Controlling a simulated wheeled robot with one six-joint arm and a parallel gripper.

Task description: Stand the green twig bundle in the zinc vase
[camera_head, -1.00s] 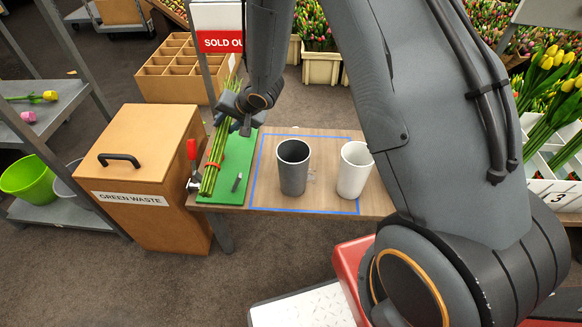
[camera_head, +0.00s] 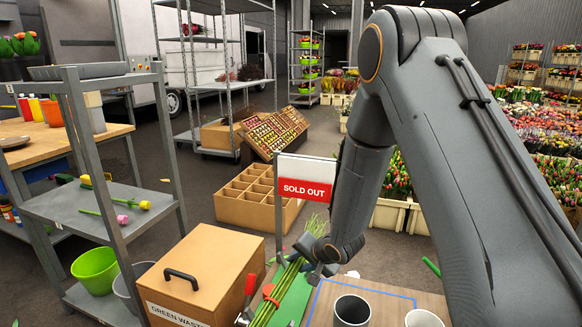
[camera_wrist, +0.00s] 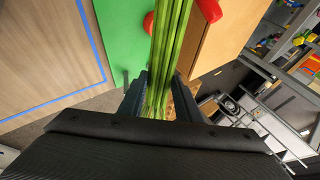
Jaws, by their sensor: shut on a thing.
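The green twig bundle (camera_head: 283,287), tied with a red band, slants over the green board (camera_head: 301,300). My gripper (camera_head: 318,258) is shut around its upper part; the twig tips stick out beyond the jaws. In the wrist view the bundle (camera_wrist: 172,45) runs between the two fingers of my gripper (camera_wrist: 160,98). I cannot tell whether the bundle is clear of the board. The dark grey zinc vase (camera_head: 351,312) stands upright to the right of the board, its mouth open and its lower part cut off by the frame.
A white vase (camera_head: 424,319) stands right of the zinc vase. A blue outline (camera_head: 382,288) marks the table around them. A red clamp handle (camera_head: 250,284) and the green waste box (camera_head: 205,268) are left of the bundle. The sold-out sign (camera_head: 305,190) rises behind my gripper.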

